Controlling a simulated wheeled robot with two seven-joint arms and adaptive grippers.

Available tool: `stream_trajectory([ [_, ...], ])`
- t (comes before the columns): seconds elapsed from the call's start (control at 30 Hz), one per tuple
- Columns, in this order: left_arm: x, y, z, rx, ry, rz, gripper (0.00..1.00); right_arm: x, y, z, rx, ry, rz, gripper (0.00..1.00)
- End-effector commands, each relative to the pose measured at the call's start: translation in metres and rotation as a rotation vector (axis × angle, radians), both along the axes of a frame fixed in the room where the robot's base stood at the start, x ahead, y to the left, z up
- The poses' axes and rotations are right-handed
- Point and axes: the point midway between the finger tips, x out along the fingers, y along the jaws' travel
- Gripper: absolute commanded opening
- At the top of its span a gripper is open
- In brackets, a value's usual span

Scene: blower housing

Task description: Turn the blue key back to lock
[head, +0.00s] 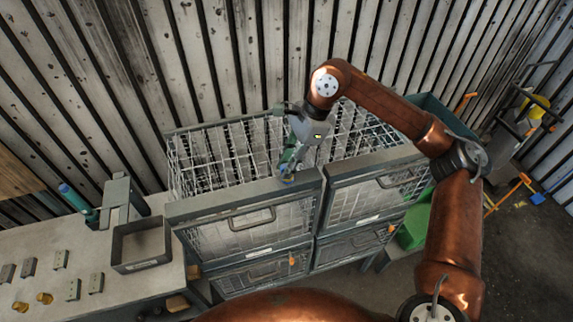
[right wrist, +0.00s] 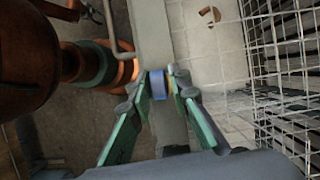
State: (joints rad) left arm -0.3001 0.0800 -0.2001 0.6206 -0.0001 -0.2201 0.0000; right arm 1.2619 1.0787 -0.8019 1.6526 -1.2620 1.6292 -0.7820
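The blue key (right wrist: 158,85) shows in the right wrist view, on the grey top rail (right wrist: 153,40) of a wire-mesh drawer unit. My right gripper (right wrist: 160,84) has one green-padded finger on each side of the key. The fingertips are close in on it and look shut on it. A small yellow part shows between the key and the finger on the right. In the head view my right gripper (head: 286,174) reaches down to the front rail of the unit, near its middle, and largely hides the key. The key's exact angle cannot be told. My left gripper is not in view.
The mesh drawers (head: 262,222) have handles on their fronts. To the left, a workbench (head: 50,245) holds an open grey tray (head: 141,244), small metal blocks and brass pieces. A green bin (head: 414,228) stands right of the unit. A slatted wall rises behind.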

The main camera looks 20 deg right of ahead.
Motion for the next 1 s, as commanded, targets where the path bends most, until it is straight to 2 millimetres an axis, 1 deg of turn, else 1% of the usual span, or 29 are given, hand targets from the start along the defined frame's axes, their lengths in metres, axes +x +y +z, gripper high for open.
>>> stream_trajectory([
  [0.03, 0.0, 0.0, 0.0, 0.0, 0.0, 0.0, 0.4, 0.0, 0.0, 0.0, 0.0, 0.0, 0.0, 0.23],
  [0.17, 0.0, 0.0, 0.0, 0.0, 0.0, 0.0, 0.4, 0.0, 0.0, 0.0, 0.0, 0.0, -0.001, 0.31],
  [0.43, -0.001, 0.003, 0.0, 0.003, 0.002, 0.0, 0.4, 0.0, -0.001, 0.001, 0.0, 0.001, -0.002, 0.31],
  [0.53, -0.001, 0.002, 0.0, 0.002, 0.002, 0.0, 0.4, 0.0, -0.003, 0.007, -0.001, 0.0, -0.002, 0.31],
  [0.67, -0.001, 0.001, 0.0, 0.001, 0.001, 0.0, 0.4, 0.001, -0.01, 0.025, 0.001, -0.002, -0.003, 0.31],
  [0.9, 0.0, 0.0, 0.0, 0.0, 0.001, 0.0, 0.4, 0.003, -0.029, 0.072, 0.0, -0.003, -0.003, 0.31],
  [1.0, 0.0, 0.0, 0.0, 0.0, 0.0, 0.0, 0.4, 0.003, -0.036, 0.088, 0.001, -0.001, -0.002, 0.31],
])
